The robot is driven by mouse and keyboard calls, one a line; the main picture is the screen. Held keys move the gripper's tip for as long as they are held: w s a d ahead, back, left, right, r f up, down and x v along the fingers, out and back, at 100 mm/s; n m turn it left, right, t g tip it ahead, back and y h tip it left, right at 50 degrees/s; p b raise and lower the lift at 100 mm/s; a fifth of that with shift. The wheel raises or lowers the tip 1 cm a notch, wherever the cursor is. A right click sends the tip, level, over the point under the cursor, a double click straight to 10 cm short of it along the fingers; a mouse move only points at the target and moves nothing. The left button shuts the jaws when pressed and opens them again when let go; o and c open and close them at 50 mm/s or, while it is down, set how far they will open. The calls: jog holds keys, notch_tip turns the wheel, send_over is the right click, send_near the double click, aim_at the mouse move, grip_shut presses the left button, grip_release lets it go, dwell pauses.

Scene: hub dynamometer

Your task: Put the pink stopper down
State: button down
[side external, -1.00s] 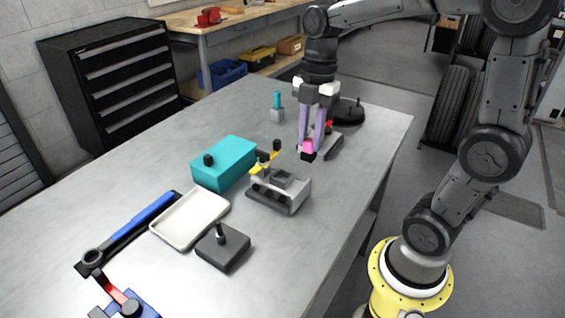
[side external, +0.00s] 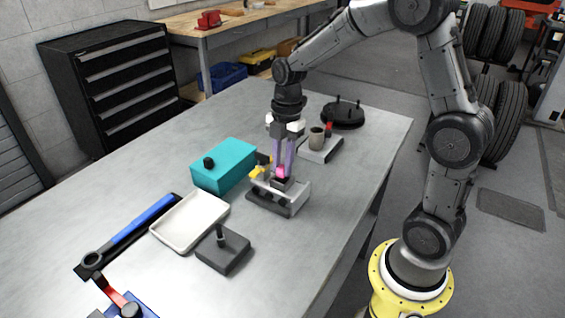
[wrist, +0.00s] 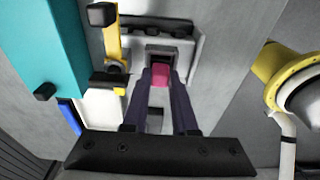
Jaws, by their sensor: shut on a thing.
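My gripper (side external: 282,169) points down with its purple fingers shut on the pink stopper (side external: 281,171). The stopper is a small pink block with a dark lower part. In the side view it sits directly over the grey clamp fixture (side external: 291,206) with a yellow lever. In the wrist view, the stopper (wrist: 160,74) shows between the fingertips, in front of a dark square recess in the fixture (wrist: 186,48). I cannot tell whether its lower end touches the fixture.
A teal box (side external: 224,167) stands close left of the fixture. A white tray (side external: 188,220), a dark block with a post (side external: 223,251) and a blue-handled wrench (side external: 140,225) lie further left. A holder with a grey cup (side external: 317,138) and a black disc (side external: 343,114) are behind right.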

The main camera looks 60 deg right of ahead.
jog(key=shift+f, duration=0.1)
jog(key=c, duration=0.7)
grip_release()
notch_tip(320, 180, up, 11)
jog(key=d, duration=0.1)
jog(key=s+a+m+t, duration=0.2)
jog(key=s+a+m, duration=0.1)
jog(key=s+m, duration=0.6)
jog(key=s+a+m+t+h, duration=0.1)
jog(key=s+a+m+t, duration=0.2)
jog(key=s+m, duration=0.6)
jog(key=shift+s+t, duration=0.3)
jog(key=shift+a, duration=0.1)
